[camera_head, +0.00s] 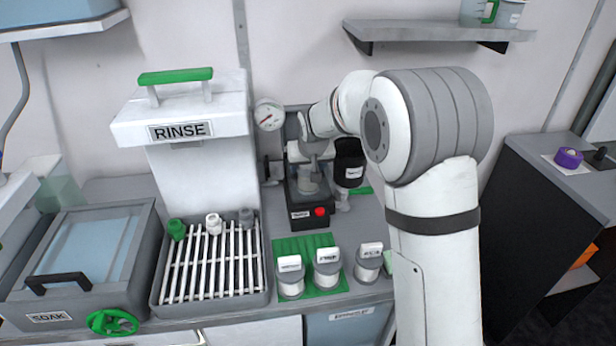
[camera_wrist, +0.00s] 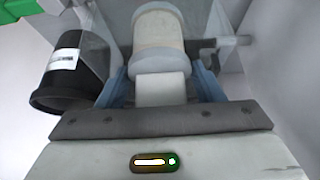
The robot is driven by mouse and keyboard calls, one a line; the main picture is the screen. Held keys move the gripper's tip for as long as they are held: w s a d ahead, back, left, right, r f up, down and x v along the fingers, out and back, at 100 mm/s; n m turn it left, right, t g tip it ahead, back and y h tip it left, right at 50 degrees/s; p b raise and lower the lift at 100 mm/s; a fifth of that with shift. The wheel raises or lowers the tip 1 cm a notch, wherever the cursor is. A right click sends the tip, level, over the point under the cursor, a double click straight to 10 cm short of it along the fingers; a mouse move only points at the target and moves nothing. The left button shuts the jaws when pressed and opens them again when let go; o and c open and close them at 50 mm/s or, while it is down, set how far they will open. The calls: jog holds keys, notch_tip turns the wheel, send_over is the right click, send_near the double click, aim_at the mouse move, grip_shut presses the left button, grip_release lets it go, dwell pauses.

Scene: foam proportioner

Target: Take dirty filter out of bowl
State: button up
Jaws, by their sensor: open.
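The dirty filter (camera_wrist: 160,35), a cream cylinder with grey-blue end caps and a pale stem, fills the middle of the wrist view. Clear walls, seemingly the bowl (camera_wrist: 108,25), show around it; whether the filter is still inside them I cannot tell. My gripper (camera_wrist: 162,85) is open, with one blue finger on each side of the filter's near end and stem. Contact is not clear. In the head view my gripper (camera_head: 312,150) is at the dark stand (camera_head: 309,215) with a red button, and the filter is hard to make out there.
A black cup (camera_wrist: 72,75) with a white label is close on the left in the wrist view; it is right of the stand in the head view (camera_head: 349,165). Left are the RINSE station (camera_head: 190,130), slatted rack (camera_head: 212,265) and SOAK tank (camera_head: 85,250). Labelled jars (camera_head: 327,270) stand in front.

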jog(key=shift+c, duration=0.5)
jog(key=c, duration=0.5)
jog(key=shift+r, duration=0.1)
jog(key=shift+c, duration=0.2)
